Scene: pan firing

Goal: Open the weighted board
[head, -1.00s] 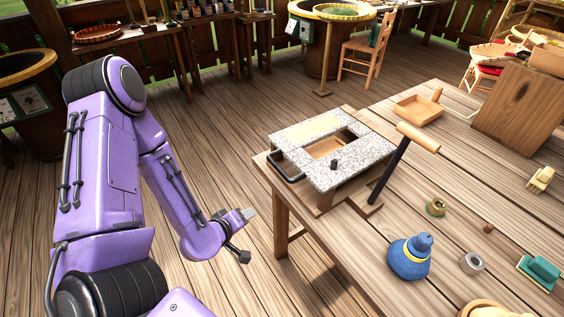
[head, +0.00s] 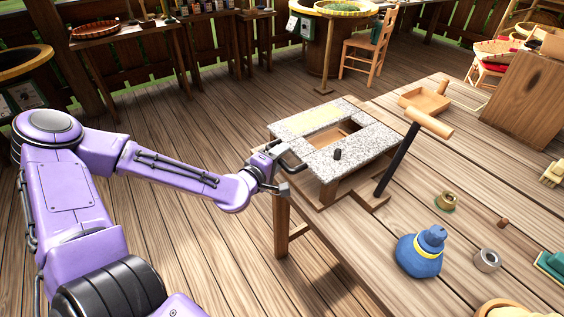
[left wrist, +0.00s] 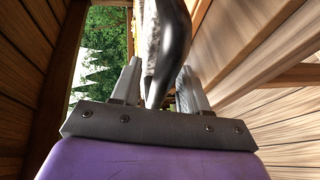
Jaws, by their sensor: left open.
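The weighted board (head: 375,143) is a grey speckled slab with a pale yellow strip, a rectangular opening and a small black knob. It lies on a wooden frame at the table's near left corner. Its black bar handle (head: 297,168) sticks out at the left edge. My left gripper (head: 279,170) is open at this handle. In the left wrist view the dark handle (left wrist: 168,50) runs between the two grey fingers (left wrist: 158,88), which stand apart on either side of it. Whether they touch it I cannot tell. My right gripper is out of view.
A black post with a wooden crossbar (head: 399,155) stands right of the board. A blue pouch (head: 419,251), a metal ring (head: 487,260) and a small brass pot (head: 446,201) sit on the table. A wooden tray (head: 425,101) lies behind. The floor left of the table is clear.

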